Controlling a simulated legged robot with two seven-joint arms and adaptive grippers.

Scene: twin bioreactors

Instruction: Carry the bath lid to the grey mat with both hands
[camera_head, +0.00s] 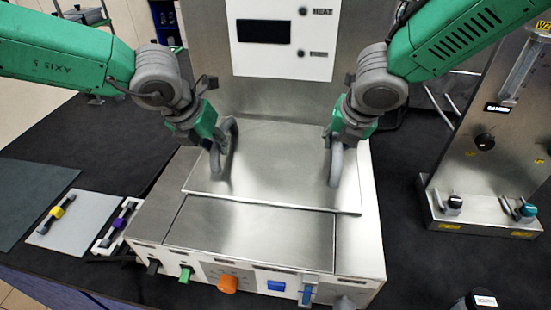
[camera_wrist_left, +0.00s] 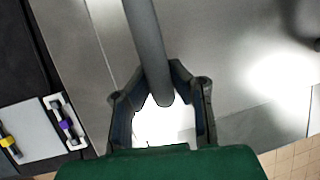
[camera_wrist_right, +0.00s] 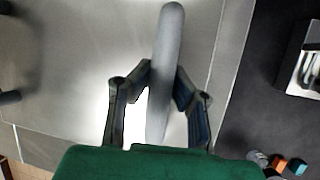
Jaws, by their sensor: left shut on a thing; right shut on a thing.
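The bath lid (camera_head: 275,165) is a flat, shiny metal plate with two upright grey loop handles. It lies level over the back part of the metal bath (camera_head: 255,238); I cannot tell whether it touches the bath or is slightly raised. My left gripper (camera_head: 220,148) is shut on the left handle (camera_wrist_left: 146,40), seen between its fingers in the left wrist view. My right gripper (camera_head: 338,148) is shut on the right handle (camera_wrist_right: 166,60), seen likewise in the right wrist view. A dark grey mat (camera_head: 32,195) lies flat at the far left of the bench, bare.
A light grey board (camera_head: 85,212) with a yellow-marked tool and a white holder (camera_head: 104,243) with a purple-marked tool sit between mat and bath. Coloured knobs line the bath's front. A tall panel (camera_head: 285,62) stands behind; a metal instrument (camera_head: 495,150) stands right.

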